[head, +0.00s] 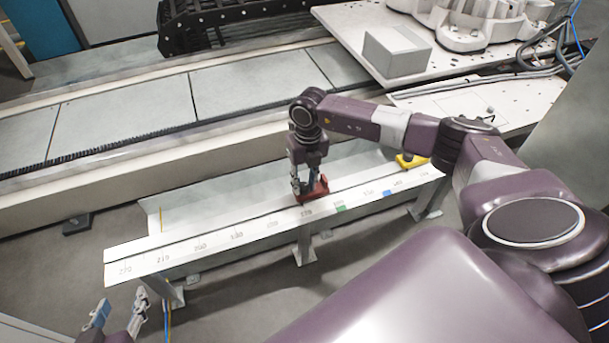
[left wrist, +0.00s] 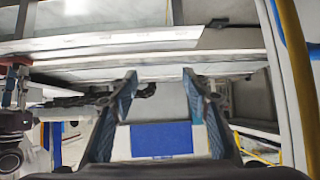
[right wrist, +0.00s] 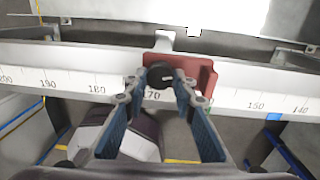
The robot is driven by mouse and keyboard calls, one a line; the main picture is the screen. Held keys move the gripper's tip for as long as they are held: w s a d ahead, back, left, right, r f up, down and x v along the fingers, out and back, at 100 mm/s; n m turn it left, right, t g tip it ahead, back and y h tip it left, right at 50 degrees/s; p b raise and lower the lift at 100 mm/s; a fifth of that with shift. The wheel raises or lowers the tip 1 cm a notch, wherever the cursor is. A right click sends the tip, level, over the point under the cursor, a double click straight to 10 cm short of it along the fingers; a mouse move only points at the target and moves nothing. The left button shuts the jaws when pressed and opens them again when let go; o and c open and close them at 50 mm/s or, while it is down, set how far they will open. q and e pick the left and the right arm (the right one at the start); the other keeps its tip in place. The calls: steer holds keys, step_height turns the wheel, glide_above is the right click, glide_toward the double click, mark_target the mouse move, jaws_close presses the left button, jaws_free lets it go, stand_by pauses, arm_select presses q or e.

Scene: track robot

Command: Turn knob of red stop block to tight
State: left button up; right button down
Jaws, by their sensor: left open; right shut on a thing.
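The red stop block (head: 322,186) sits on the white ruler rail (head: 180,255). In the right wrist view the red block (right wrist: 204,76) spans the rail near the 170 mark, and its round black knob (right wrist: 160,74) faces the camera with a small pale mark on it. My right gripper (head: 304,192) comes down at the block. In the right wrist view its fingertips (right wrist: 160,84) are closed on both sides of the knob. My left gripper (head: 122,300) is open and empty, low at the left, away from the rail; its spread fingers show in the left wrist view (left wrist: 160,76).
A yellow block (head: 412,160) sits farther right on the rail. Green (head: 340,208) and blue (head: 387,193) marks lie on the scale. A grey conveyor (head: 120,115) runs behind. A box (head: 396,50) stands on the white table at the upper right.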

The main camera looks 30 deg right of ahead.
mark_target(306, 186)
steer(key=shift+r+m+p, duration=0.1)
steer(key=shift+m+p, duration=0.8)
steer(key=shift+m, duration=0.3)
arm_select(q)
steer(key=s+a+f+g, duration=0.2)
steer(key=s+f+g, duration=0.1)
steer(key=s, duration=0.3)
steer(key=s+a+f+g+y, duration=0.1)
steer(key=s+a+f+g, duration=0.1)
steer(key=s, duration=0.4)
steer(key=shift+f+g+y, duration=0.3)
steer(key=shift+f+g, duration=0.4)
steer(key=shift+f, duration=0.15)
steer(key=shift+s, duration=0.1)
arm_select(e)
steer(key=c, duration=1.6)
jaws_free()
step_height(306, 186, up, 12)
steer(key=shift+d, duration=0.25)
